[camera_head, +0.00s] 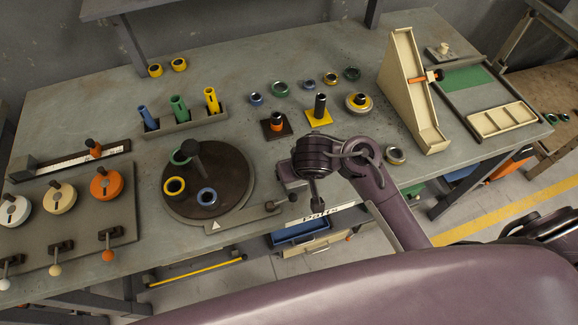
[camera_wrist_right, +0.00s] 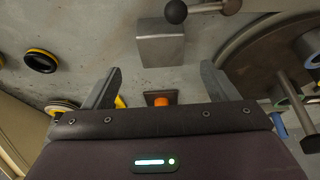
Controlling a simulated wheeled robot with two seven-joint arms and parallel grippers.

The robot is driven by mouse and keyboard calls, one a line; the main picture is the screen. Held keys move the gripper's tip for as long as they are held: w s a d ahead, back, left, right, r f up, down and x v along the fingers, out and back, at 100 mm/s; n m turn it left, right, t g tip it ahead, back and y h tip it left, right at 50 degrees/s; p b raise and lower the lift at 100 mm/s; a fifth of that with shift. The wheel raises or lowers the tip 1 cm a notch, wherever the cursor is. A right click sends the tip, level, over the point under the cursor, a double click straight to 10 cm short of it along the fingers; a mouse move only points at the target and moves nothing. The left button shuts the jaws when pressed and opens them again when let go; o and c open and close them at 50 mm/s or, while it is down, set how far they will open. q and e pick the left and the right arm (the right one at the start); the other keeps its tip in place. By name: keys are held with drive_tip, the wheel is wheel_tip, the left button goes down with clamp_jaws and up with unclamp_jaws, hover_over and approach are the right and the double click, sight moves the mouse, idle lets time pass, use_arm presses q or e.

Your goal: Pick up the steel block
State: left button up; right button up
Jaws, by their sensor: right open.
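The steel block (camera_wrist_right: 160,42) is a plain grey block on the table, in the upper middle of the right wrist view. In the head view the steel block (camera_head: 287,171) is partly hidden behind my right gripper (camera_head: 312,172). In the wrist view my right gripper (camera_wrist_right: 160,78) is open and empty. The block lies beyond its fingertips, roughly in line with the gap between them, and does not look touched. My left gripper is not in view.
A lever with a black ball knob (camera_wrist_right: 176,11) lies close to the block, beside the round dark turntable (camera_head: 222,171). An orange peg on a dark base (camera_head: 277,126) and a black peg on a yellow base (camera_head: 319,112) stand behind. A cream wedge-shaped frame (camera_head: 408,95) stands to the right.

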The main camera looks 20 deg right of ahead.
drive_tip(key=x, duration=0.1)
drive_tip(key=b+x, duration=0.2)
drive_tip(key=x, duration=0.1)
drive_tip(key=shift+s+f, duration=0.1)
drive_tip(key=shift+s, duration=0.2)
drive_tip(key=x, duration=0.2)
drive_tip(key=shift+w+a+f+b, duration=0.1)
drive_tip(key=shift+w+f+b, duration=0.05)
drive_tip(key=shift+w+b, duration=0.2)
drive_tip(key=shift+w+f, duration=0.1)
drive_tip(key=shift+f, duration=0.15)
drive_tip(key=shift+c, duration=1.1)
drive_tip(key=c, duration=1.5)
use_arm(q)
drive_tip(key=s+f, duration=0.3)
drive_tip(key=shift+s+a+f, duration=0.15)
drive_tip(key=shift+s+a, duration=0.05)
use_arm(e)
drive_tip(key=shift+r, duration=0.15)
clamp_jaws()
